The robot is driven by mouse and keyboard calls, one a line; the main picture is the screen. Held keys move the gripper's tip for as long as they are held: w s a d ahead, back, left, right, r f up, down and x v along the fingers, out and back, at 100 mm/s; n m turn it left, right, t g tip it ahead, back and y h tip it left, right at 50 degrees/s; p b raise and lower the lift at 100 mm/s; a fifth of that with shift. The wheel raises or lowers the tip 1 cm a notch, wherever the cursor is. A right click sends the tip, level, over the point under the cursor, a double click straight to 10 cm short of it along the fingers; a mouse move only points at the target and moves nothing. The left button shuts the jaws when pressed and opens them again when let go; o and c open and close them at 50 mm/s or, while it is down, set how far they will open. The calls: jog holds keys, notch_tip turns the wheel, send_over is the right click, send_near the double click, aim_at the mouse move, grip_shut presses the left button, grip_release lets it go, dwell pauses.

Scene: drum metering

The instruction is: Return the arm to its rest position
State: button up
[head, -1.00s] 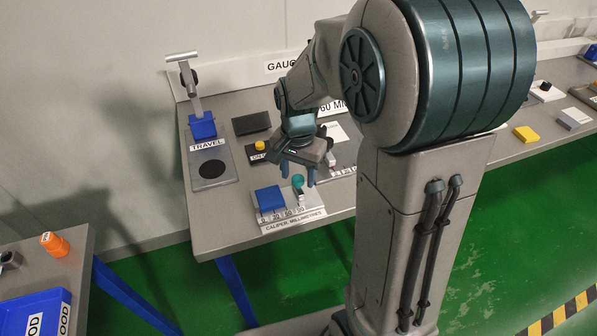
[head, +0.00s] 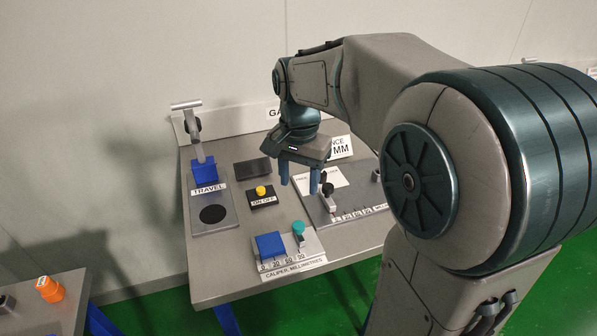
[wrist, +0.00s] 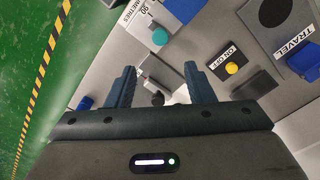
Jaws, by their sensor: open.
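My gripper (head: 299,182) hangs above the grey bench (head: 215,275), with its two blue fingers pointing down. It is open, and nothing shows between the fingers. My arm reaches in from the right of the head view. In the wrist view my gripper (wrist: 158,80) has its fingers apart over a gauge plate with a small lever and a dark knob (wrist: 157,98). The gripper appears clear of the bench fixtures.
Below stand the caliper's blue block (head: 270,245) and teal knob (head: 298,227), the yellow ON/OFF button (head: 261,190), and the TRAVEL fixture's blue block (head: 204,171) with its upright lever.

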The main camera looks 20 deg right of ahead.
jog(key=shift+r, duration=0.7)
jog(key=s+f+n+t, duration=0.1)
jog(key=s+f+n, duration=0.2)
jog(key=s, duration=0.4)
jog(key=s+d+f+n+t, duration=0.1)
jog(key=s+f+n, duration=0.1)
jog(key=s+n, duration=0.2)
jog(key=s, duration=0.3)
jog(key=shift+d+f+n+t, duration=0.15)
jog(key=shift+f+n+t, duration=0.25)
jog(key=shift+c, duration=1.2)
